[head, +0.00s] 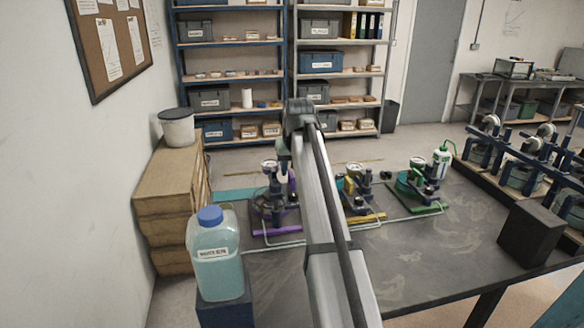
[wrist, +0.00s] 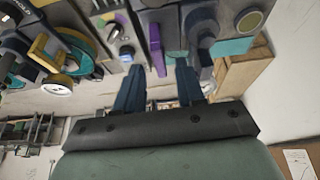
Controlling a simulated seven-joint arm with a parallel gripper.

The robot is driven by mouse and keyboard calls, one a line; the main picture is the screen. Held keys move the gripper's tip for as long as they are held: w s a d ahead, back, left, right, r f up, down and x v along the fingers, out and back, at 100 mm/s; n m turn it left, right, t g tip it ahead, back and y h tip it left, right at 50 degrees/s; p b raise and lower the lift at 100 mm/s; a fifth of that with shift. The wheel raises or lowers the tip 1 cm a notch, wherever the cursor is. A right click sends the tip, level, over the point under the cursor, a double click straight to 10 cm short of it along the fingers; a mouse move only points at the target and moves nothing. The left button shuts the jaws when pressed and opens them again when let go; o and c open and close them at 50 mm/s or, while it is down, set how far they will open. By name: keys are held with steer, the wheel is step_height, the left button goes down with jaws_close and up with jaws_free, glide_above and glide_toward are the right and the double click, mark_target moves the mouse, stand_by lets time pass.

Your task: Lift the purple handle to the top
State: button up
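The purple handle (wrist: 157,48) shows in the wrist view as a narrow upright bar, its tip just beyond and between my two dark blue fingers. My gripper (wrist: 158,88) is open, with a clear gap between the fingers and nothing in it. In the head view, the purple-based lever frame (head: 276,229) stands on the dark bench left of my arm. A purple part (head: 291,180) shows beside my arm there. My arm's end is above this frame, and my fingertips cannot be made out in the head view.
A yellow-based frame (head: 366,217) and a green-based frame (head: 428,207) stand to the right, joined by pipes. A jug (head: 215,255) stands front left, and wooden crates (head: 172,190) are at left. A dark block (head: 531,233) sits at right. The bench front (head: 400,275) is clear.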

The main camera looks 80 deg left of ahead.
steer(key=v, duration=1.3)
steer(key=shift+r, duration=0.3)
